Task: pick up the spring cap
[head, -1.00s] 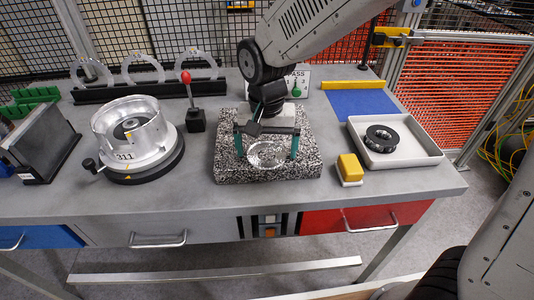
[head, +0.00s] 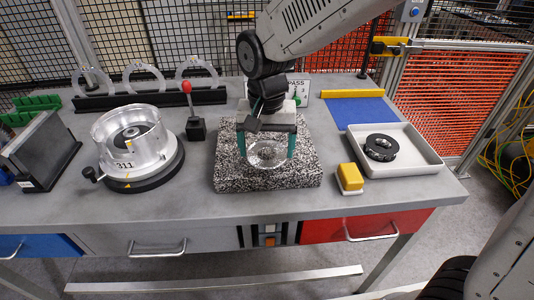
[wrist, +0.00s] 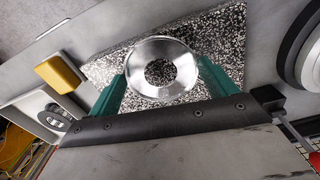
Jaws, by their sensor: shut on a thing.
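The spring cap (head: 267,154), a shiny dished metal ring with a round centre hole, is at the speckled granite block (head: 300,172). In the wrist view the spring cap (wrist: 162,48) lies between the two green fingers, its hole facing the camera. My gripper (head: 267,150) points down over the block, its fingers shut on opposite sides of the cap's rim. The wrist view also shows my gripper (wrist: 163,72) against the rim. I cannot tell whether the cap still touches the block.
A metal housing (head: 130,137) on a dark round base stands left, beside a red-knobbed lever (head: 195,128). Right of the block are a yellow-topped block (head: 350,176) and a white tray (head: 425,160) with a black ring part (head: 381,147). Clear rings (head: 140,77) stand in a rack behind.

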